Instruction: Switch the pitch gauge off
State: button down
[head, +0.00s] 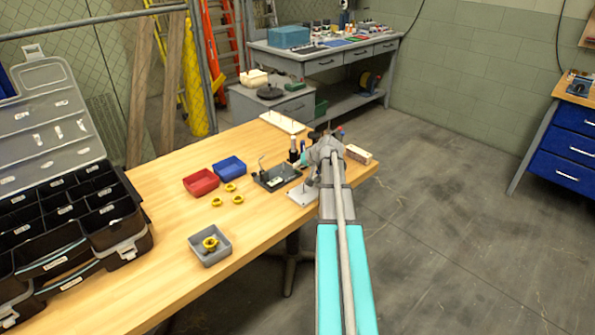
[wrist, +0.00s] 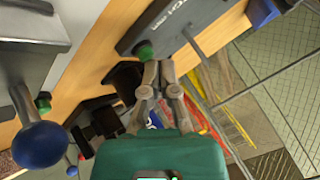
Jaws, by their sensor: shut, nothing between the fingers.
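A dark grey box (wrist: 172,24), with white lettering partly readable as "TCH", is at the top of the wrist view and fits the pitch gauge. A round green button or cap (wrist: 145,50) is at its lower left edge. My gripper (wrist: 158,66) is shut and empty, its fingertips just below and right of the green cap. I cannot tell if they touch it. No on or off state can be read. In the head view my own arm hides the gripper and most of what is around it at the table's far right.
A blue ball knob (wrist: 40,145) on a grey stem stands left in the wrist view. On the wooden table (head: 160,262) are a dark tray (head: 262,183), a red bin (head: 200,182), a blue bin (head: 229,167), a grey bin (head: 205,256) and yellow rings. An open organizer (head: 130,246) stands left.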

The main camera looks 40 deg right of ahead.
aim_at(298, 171)
jog(key=shift+a+f+b, duration=0.1)
jog(key=shift+f+b, duration=0.2)
jog(key=shift+b, duration=0.05)
dwell(0.6)
jog(key=shift+r, duration=0.15)
jog(key=shift+w+r+p, duration=0.15)
jog(key=shift+r+p, duration=0.4)
jog(key=shift+p, duration=0.2)
notch_tip(298, 171, up, 6)
jog(key=p, duration=0.6)
dwell(0.7)
